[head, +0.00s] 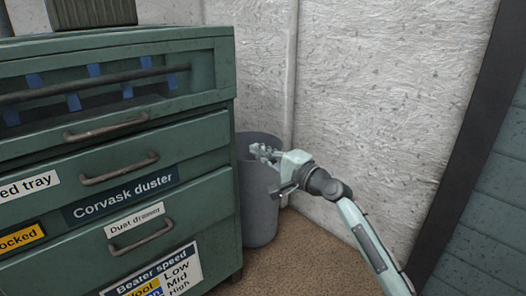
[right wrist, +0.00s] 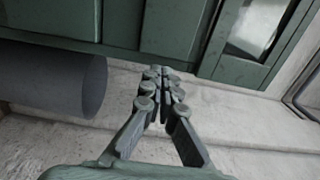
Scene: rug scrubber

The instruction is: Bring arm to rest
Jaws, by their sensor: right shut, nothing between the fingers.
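My right arm comes in from the lower right in the head view. Its gripper (head: 262,152) is in front of the upper part of a grey cylindrical bin (head: 262,205). In the right wrist view the right gripper (right wrist: 160,78) is shut, with its fingertips together and nothing between them. The bin also shows there at the left (right wrist: 60,80), to the side of the fingers. Whether the gripper touches the bin or the cabinet, I cannot tell. My left gripper is in neither view.
A green drawer cabinet (head: 190,215) with handles and labels fills the left of the head view, close beside the bin. A rough whitish wall (head: 390,90) stands behind. A dark post (head: 455,150) and green boards are at the right. Brown floor (head: 300,255) is bare below.

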